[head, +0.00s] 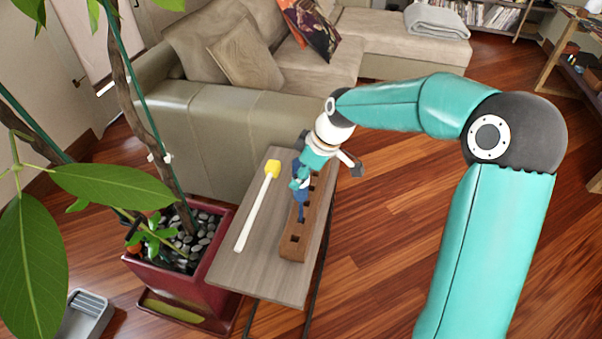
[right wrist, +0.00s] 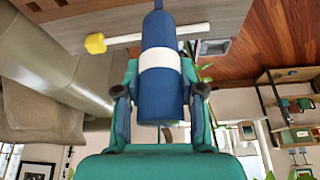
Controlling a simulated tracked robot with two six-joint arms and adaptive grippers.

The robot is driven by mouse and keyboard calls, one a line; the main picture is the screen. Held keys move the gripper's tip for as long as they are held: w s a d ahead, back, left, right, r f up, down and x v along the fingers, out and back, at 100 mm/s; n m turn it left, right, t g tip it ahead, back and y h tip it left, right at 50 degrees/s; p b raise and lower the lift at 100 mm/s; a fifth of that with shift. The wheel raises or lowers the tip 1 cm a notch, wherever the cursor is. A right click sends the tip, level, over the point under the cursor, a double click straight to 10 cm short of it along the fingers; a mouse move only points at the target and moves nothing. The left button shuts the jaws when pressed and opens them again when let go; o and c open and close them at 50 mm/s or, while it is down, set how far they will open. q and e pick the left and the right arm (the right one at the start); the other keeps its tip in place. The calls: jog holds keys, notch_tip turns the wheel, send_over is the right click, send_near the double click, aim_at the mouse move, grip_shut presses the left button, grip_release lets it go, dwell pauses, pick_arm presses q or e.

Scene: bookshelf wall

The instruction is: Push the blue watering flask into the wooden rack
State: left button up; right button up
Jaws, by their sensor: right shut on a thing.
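The blue watering flask (right wrist: 160,105) has a white band and a narrow neck. My right gripper (right wrist: 161,90) is shut on its body, with a finger on each side. In the head view the flask (head: 300,207) is partly hidden by my right gripper (head: 301,180), and its narrow end points down over the rack. The wooden rack (head: 292,250) is a long brown block with square holes, lying along the right side of the small table. I cannot tell whether the flask's tip is inside a hole. My left gripper is not in view.
A white stick with a yellow head (head: 257,205) lies on the grey table (head: 240,271), left of the rack. A potted plant (head: 180,270) stands close to the table's left, its leaves reaching forward. A sofa (head: 220,130) stands behind. Open wooden floor lies to the right.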

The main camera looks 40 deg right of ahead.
jog(key=shift+f+b, duration=1.85)
jog(key=shift+f, duration=0.5)
jog(key=o, duration=1.6)
jog(key=shift+o, duration=0.2)
jog(key=p+v, duration=0.5)
jog(key=v, duration=0.4)
jog(key=shift+w+a+r, duration=0.2)
jog(key=shift+w+a, duration=0.05)
jog(key=shift+w, duration=0.05)
